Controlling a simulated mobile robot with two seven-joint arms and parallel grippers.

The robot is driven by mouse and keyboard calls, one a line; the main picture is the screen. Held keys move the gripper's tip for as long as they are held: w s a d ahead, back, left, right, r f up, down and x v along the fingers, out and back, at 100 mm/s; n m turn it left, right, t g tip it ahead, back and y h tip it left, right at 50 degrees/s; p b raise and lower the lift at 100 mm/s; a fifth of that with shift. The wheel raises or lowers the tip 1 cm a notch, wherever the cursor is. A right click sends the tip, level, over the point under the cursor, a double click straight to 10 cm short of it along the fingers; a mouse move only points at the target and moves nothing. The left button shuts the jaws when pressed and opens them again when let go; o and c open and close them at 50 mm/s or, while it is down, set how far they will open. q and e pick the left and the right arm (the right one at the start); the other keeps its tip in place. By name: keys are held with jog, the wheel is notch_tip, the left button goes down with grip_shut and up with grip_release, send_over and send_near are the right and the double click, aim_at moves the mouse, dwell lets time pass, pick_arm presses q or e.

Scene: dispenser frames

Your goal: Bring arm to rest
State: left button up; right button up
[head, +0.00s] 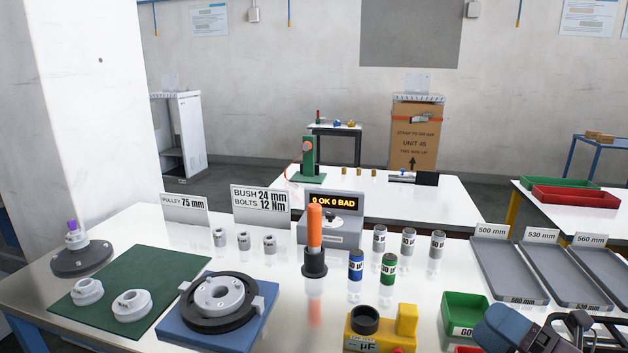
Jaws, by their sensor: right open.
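My right gripper (574,324) shows at the lower right corner, partly cut off by the frame's edge. Its dark jaws are open, and I see nothing held between them. It is in front of the grey trays and to the right of the green bin (465,312). A blue-grey link of my right arm (510,328) overlaps the bin's right side. My left gripper and left arm are not in view.
A yellow tester (378,335) stands left of the green bin. Grey trays (508,272) lie behind the gripper. Several capacitors, an orange-handled tool (314,228), a display box (333,203) and a blue fixture plate (185,325) occupy the table.

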jog(key=s+d+f+m+g+h, duration=0.1)
jog(key=s+d+f+m+h, duration=0.35)
jog(key=m+h, duration=0.6)
jog(key=s+d+f+m+h, duration=0.1)
jog(key=d+f+m+h, duration=0.55)
jog(key=m, duration=0.75)
jog(key=s+a+f+m+g+y, duration=0.2)
jog(key=s+a+f+m+g, duration=0.15)
jog(key=s+f+g, duration=0.45)
jog(key=s+a+f+m+g+y, duration=0.1)
jog(key=s+a+f+m+g, duration=0.35)
jog(key=s, duration=0.45)
jog(key=w+f+n+t, duration=0.2)
jog(key=w+f+t, duration=0.5)
jog(key=f+t, duration=0.2)
jog(key=shift+w+a+f+y, duration=0.35)
jog(key=shift+a+f, duration=0.1)
jog(key=shift+f, duration=0.5)
jog(key=shift+c, duration=0.5)
